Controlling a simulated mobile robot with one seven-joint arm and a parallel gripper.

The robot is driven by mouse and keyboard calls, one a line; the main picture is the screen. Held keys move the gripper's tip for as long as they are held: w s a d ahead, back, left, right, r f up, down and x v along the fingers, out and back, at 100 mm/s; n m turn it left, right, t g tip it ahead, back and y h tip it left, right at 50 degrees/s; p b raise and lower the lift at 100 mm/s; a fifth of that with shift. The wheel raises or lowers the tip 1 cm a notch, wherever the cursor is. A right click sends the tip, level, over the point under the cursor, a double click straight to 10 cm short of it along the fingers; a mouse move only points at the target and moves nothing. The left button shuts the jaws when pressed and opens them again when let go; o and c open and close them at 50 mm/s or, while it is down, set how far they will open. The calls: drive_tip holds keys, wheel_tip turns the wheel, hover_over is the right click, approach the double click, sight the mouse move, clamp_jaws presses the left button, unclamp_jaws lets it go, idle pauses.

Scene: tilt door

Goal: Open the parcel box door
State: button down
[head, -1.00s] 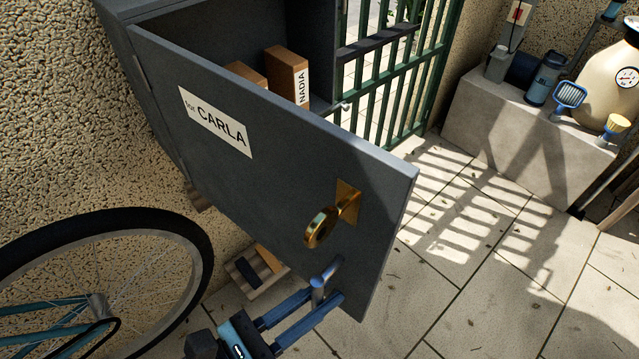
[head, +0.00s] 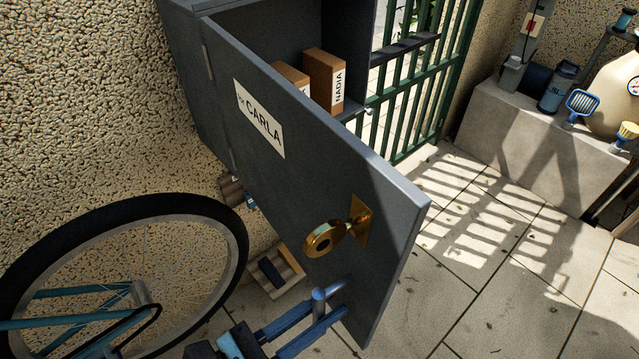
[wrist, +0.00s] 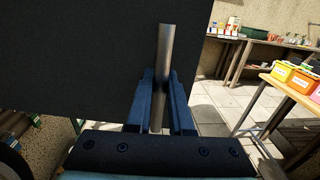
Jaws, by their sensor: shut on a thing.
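The grey parcel box door (head: 300,185) with the label "for CARLA" (head: 260,118) stands swung wide open, away from the box (head: 185,50).
Brown parcels (head: 325,80) stand inside the box, one labelled NADIA. A bicycle wheel (head: 235,270) leans at the lower left. A wooden crate (head: 290,275) is on the floor behind the door. A green gate (head: 420,90) is behind.

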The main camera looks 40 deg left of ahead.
drive_tip(key=c, duration=0.8)
unclamp_jaws()
drive_tip(key=shift+s, duration=0.15)
drive_tip(key=shift+s+a+f, duration=0.1)
drive_tip(key=shift+s+a, duration=0.05)
drive_tip(key=shift+s, duration=0.15)
drive_tip(key=b+v, duration=0.2)
drive_tip(key=v, duration=1)
drive_tip(key=shift+b, duration=0.35)
